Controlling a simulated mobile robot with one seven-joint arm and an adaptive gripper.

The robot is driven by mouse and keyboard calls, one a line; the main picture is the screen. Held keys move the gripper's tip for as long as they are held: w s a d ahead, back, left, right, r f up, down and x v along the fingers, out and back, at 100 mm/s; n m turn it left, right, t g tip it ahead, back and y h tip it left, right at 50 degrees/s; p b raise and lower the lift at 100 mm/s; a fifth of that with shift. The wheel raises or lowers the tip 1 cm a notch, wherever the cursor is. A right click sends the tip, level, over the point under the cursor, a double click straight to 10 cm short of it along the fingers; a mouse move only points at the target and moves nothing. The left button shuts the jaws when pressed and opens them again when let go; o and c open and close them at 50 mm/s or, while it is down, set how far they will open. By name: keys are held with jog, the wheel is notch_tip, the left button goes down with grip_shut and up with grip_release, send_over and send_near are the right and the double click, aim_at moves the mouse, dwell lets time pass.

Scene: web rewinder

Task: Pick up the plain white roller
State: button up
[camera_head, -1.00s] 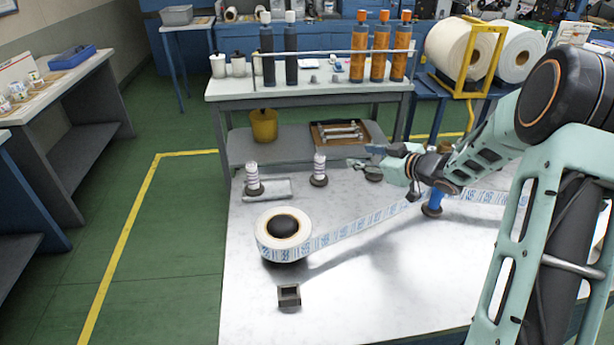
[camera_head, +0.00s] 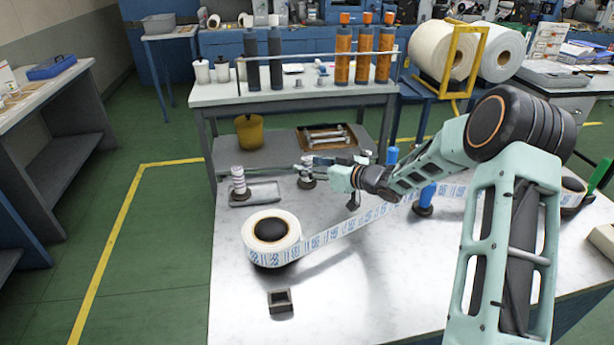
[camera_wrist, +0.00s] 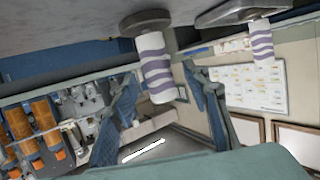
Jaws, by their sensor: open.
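My gripper (camera_head: 316,164) is open at the back of the marble-topped table, over a dark round base (camera_head: 307,183). The wrist view shows its two fingers (camera_wrist: 160,74) apart, with a white roller (camera_wrist: 154,62) standing in line with the gap. Purple bands run around part of this roller; the rest of the visible side is plain white. I cannot tell whether it is fully between the fingertips. The head view mostly hides it behind my gripper. A second purple-banded white roller (camera_head: 238,180) stands to the left, also visible in the wrist view (camera_wrist: 262,42).
A label roll (camera_head: 270,240) sits front left, its printed web stretching right past a blue roller (camera_head: 428,194). A small dark square block (camera_head: 280,301) lies in front. A shelf bench (camera_head: 290,95) stands behind.

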jog(key=shift+x, duration=0.8)
jog(key=shift+c, duration=0.4)
grip_shut()
jog(key=shift+w+r, duration=0.1)
jog(key=shift+r, duration=0.25)
